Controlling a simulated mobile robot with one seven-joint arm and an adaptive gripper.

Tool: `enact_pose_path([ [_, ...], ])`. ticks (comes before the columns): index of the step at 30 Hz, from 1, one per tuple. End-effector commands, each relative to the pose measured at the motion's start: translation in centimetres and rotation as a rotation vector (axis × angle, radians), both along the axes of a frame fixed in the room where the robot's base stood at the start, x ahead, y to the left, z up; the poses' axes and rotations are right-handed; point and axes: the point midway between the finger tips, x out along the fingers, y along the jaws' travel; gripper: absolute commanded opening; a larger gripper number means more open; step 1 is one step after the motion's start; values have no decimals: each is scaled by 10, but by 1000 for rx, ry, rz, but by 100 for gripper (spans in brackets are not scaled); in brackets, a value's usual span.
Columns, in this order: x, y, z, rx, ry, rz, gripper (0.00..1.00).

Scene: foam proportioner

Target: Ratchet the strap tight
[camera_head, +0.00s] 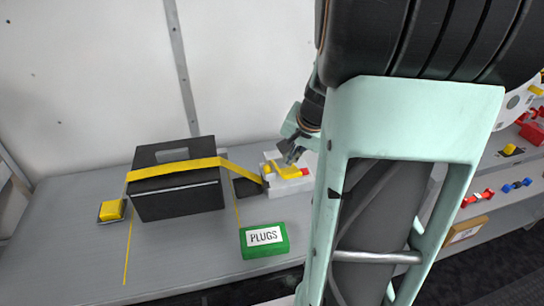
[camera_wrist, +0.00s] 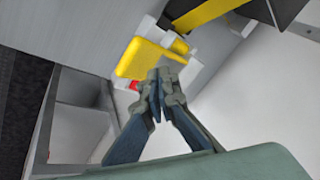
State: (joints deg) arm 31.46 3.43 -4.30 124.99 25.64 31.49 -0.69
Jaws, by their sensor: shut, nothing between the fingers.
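A yellow strap (camera_head: 180,165) runs over a black box (camera_head: 178,196) on the grey shelf. Its left end meets a yellow block (camera_head: 111,209); its right end slopes down to a white ratchet unit (camera_head: 285,185) with a yellow handle (camera_head: 289,172). In the wrist view the handle (camera_wrist: 142,60) is a broad yellow plate, and part of the strap (camera_wrist: 205,14) shows at the top. My gripper (camera_head: 291,155) is shut and empty, right at the handle. Its fingertips (camera_wrist: 162,80) appear just beside the handle; whether they touch cannot be told.
A green PLUGS box (camera_head: 264,240) sits at the shelf's front, near the ratchet. Red and blue fittings (camera_head: 517,185) lie on a shelf at right. A grey-walled open bin (camera_wrist: 80,115) shows in the wrist view. My arm hides much of the right centre.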

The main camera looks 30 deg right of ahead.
Motion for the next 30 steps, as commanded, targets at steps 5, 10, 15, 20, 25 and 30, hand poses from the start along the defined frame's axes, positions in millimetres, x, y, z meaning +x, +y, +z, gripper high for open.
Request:
enact_pose_path([
  [5,0,0,0,0,0,0,0],
  [10,-1,0,-3,0,0,0,0],
  [15,-3,0,-9,-1,-1,0,0],
  [20,-3,1,-8,-1,-1,0,0],
  [25,-3,1,-8,0,0,0,0],
  [30,-3,1,-9,0,0,0,0],
])
